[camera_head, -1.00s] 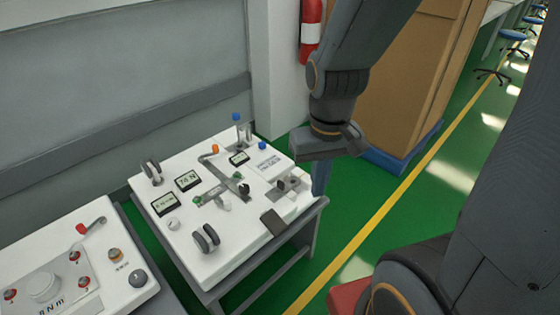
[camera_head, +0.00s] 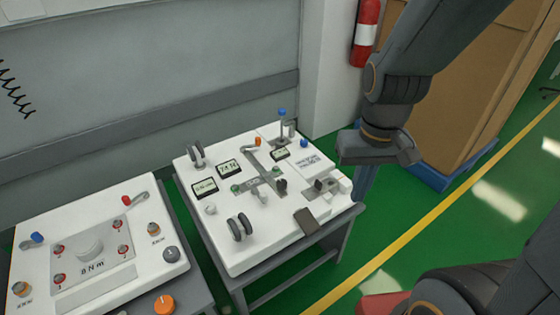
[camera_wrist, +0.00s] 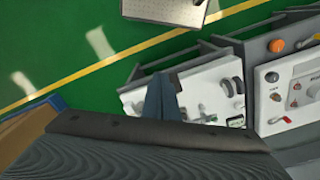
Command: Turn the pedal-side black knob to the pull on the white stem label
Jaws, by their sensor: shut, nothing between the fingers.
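The white cart top (camera_head: 225,255) stands at the centre of the head view. A small black knob (camera_head: 281,185) sits near its middle, close to a dark brown pedal-like plate (camera_head: 308,220) at the front right edge. Another small dark knob (camera_head: 318,184) sits on a grey plate to its right. White lettering panel (camera_head: 312,165) lies behind them; its text is too small to read, and I cannot tell which mark is the pull. My gripper (camera_head: 363,190) hangs to the right of the cart, pointing down, shut and empty. Its fingers also show in the wrist view (camera_wrist: 163,95).
A second cart (camera_head: 140,260) is at left. A cardboard box (camera_head: 470,80) stands behind my arm. Green floor is free at right.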

